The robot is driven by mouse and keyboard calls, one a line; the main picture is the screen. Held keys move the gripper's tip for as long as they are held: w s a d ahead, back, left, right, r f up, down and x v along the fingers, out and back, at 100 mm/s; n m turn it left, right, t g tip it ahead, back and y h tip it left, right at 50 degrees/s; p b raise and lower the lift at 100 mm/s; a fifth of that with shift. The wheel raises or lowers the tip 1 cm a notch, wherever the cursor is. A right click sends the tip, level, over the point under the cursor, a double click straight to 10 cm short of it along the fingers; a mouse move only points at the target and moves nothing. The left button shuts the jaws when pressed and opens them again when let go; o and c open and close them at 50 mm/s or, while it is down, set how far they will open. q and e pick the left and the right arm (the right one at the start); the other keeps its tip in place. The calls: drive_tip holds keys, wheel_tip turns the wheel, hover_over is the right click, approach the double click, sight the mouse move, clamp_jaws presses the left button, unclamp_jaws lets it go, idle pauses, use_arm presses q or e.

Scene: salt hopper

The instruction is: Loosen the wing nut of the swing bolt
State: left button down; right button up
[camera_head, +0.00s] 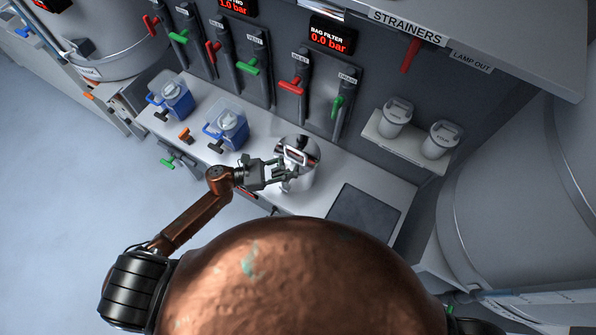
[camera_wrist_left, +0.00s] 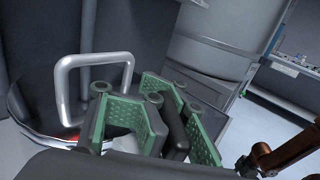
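A shiny metal strainer pot (camera_head: 304,181) stands on the light bench, with a loop handle (camera_head: 296,156) on its lid. In the left wrist view the bent metal handle (camera_wrist_left: 93,61) rises from the round lid at the left. My left gripper (camera_head: 284,174) is at the pot's left side, near the lid's rim. In the wrist view its green-padded fingers stand apart. A dark rounded piece (camera_wrist_left: 175,134) shows between them; I cannot tell whether it is the wing nut or part of the gripper. The swing bolt is not clearly visible.
Two blue containers (camera_head: 228,127) (camera_head: 172,96) stand left of the pot. A dark mat (camera_head: 364,215) lies to its right. Red and green valve levers (camera_head: 292,88) (camera_head: 338,106) line the back panel.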

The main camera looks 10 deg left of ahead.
use_arm(q)
drive_tip(key=shift+w+f+n+t+y, duration=0.1)
drive_tip(key=shift+w+n+t+y, duration=0.1)
drive_tip(key=shift+n+t+y, duration=0.45)
drive_tip(key=shift+w+n+t+y, duration=0.2)
drive_tip(key=shift+n+t, duration=0.45)
drive_tip(key=shift+t, duration=0.5)
drive_tip(key=c, duration=2.3)
unclamp_jaws()
drive_tip(key=o, duration=0.3)
drive_tip(key=shift+w+a, duration=0.1)
